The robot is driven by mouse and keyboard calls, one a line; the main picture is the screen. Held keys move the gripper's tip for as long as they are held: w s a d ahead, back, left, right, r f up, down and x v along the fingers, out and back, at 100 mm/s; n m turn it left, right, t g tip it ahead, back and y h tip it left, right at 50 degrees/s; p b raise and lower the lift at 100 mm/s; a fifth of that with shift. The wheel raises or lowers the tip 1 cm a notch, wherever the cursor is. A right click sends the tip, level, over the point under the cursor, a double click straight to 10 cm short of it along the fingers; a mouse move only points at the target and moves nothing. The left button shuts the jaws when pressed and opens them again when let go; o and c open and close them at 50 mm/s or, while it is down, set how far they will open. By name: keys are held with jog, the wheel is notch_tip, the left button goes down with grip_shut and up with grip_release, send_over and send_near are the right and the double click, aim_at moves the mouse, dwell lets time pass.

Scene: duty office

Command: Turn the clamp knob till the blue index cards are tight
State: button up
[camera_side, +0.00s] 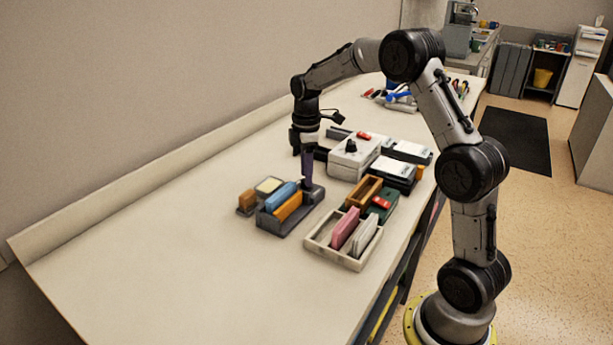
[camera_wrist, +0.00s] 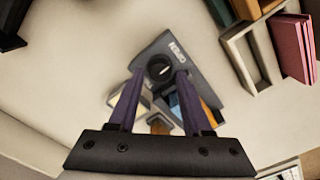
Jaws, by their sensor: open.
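The blue index cards (camera_side: 281,195) stand beside orange cards (camera_side: 288,207) in a dark grey clamp holder (camera_side: 273,224); part of the blue also shows in the wrist view (camera_wrist: 175,106). The round black clamp knob (camera_wrist: 160,68) sits on the holder's end plate, with white lettering beside it. My gripper (camera_side: 308,184) points down over that end of the holder. In the wrist view, its two purple fingers are apart, one on each side of the knob, and the gripper (camera_wrist: 159,76) is empty. I cannot tell whether the fingertips touch the knob.
A cream tray (camera_side: 333,258) with pink and white cards stands right of the holder. A small tray with a pale yellow pad (camera_side: 268,185) and an orange-brown block (camera_side: 246,202) are on its left. A white box (camera_side: 352,160) stands behind. The front left tabletop is clear.

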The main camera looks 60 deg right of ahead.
jog(key=shift+f, duration=0.8)
jog(key=shift+c, duration=0.2)
grip_shut()
